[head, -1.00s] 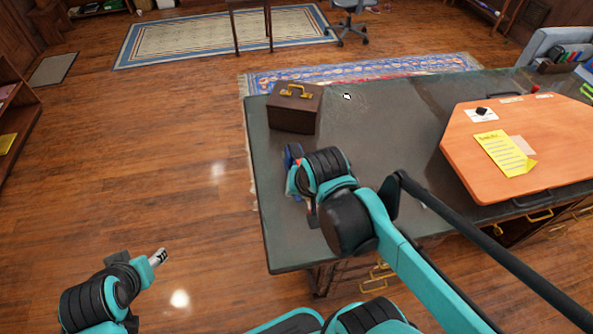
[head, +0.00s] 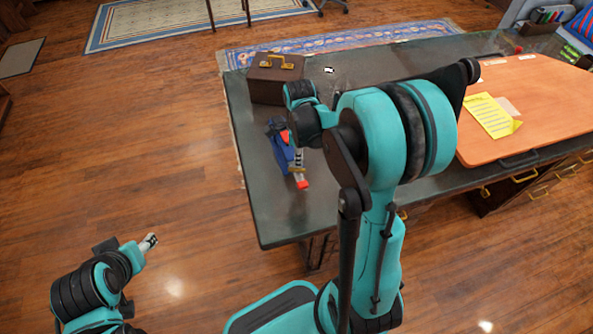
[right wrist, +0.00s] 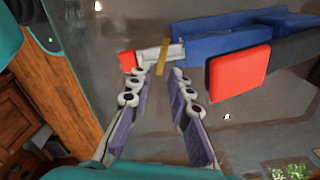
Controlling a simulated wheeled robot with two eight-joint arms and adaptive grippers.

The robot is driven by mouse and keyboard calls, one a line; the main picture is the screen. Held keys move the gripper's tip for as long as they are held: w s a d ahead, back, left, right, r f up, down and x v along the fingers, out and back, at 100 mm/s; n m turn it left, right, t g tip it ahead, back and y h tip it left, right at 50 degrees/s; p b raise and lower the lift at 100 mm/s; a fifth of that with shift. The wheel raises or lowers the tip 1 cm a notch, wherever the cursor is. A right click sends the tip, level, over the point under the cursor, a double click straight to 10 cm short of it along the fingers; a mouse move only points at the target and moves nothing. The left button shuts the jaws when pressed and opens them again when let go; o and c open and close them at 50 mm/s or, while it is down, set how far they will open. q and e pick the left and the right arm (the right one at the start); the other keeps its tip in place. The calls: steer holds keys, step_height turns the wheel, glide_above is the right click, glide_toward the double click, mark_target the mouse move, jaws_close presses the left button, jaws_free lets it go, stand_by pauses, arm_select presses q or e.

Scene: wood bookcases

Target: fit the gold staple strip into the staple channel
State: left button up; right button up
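The stapler (head: 284,152) is blue with red parts and lies on the dark table; in the right wrist view its blue body (right wrist: 240,35) and red pad (right wrist: 238,74) show at upper right. Its pale staple channel (right wrist: 150,54) runs toward a red end at left. The thin gold staple strip (right wrist: 162,58) lies crosswise over the channel in this view; I cannot tell whether it touches. My right gripper (right wrist: 158,72) points at it with fingers apart, and no grip on the strip shows. My left gripper (head: 149,242) is off the table, too small to judge.
A brown case (head: 275,78) with a gold handle stands behind the stapler. An orange board (head: 530,105) with a yellow sheet (head: 491,115) lies at right. The front left of the dark table (head: 275,220) is clear.

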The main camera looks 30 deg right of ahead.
mark_target(297, 169)
steer(key=f+b, duration=0.1)
steer(key=f, duration=0.2)
steer(key=f+b, duration=0.1)
steer(key=f, duration=0.1)
steer(key=shift+w+a+f+b, duration=0.15)
steer(key=shift+w+f+b, duration=0.05)
steer(key=shift+w+b, duration=0.15)
steer(key=shift+s, duration=0.1)
jaws_close()
